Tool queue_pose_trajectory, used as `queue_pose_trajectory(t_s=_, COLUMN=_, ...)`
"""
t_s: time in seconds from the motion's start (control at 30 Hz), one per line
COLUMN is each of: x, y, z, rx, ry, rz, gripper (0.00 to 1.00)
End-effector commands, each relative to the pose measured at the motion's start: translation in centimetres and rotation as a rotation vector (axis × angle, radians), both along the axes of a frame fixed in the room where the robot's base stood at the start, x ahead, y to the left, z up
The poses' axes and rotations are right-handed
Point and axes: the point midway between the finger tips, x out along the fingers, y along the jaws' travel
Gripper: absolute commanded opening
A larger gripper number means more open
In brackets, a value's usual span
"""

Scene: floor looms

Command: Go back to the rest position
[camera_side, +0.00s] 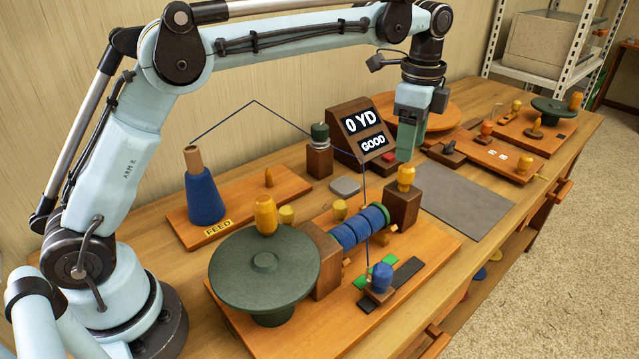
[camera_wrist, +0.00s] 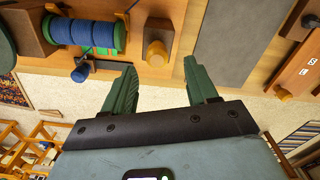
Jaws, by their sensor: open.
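My gripper (camera_side: 407,141) hangs from my arm above the bench, behind and a little right of the wooden post with a yellow knob (camera_side: 405,178). In the wrist view my gripper (camera_wrist: 160,88) shows two green fingers spread apart, with nothing between them. The blue-wound spool (camera_side: 360,228) sits between two wooden blocks on the winder board. It also shows in the wrist view (camera_wrist: 85,34).
The dark green wheel (camera_side: 264,262) stands at front left. A blue thread cone (camera_side: 205,197) stands on the feed board. A display box (camera_side: 358,130) reads "0 YD" and "GOOD". A grey mat (camera_side: 466,200) lies bare to the right. Blue thread spans above the bench.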

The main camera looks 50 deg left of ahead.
Motion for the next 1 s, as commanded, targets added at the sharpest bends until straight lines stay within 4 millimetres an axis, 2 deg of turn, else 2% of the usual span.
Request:
queue_pose_trajectory(t_s=0.3, x=0.0, y=-0.1, z=-4.7, rx=-0.002, ry=0.002, rz=-0.002, gripper=0.58)
queue_pose_trajectory(t_s=0.5, x=0.0, y=-0.1, z=-6.6, rx=-0.002, ry=0.002, rz=-0.002, gripper=0.58)
queue_pose_trajectory(t_s=1.0, x=-0.1, y=-0.1, z=-7.2, rx=-0.002, ry=0.002, rz=-0.002, gripper=0.58)
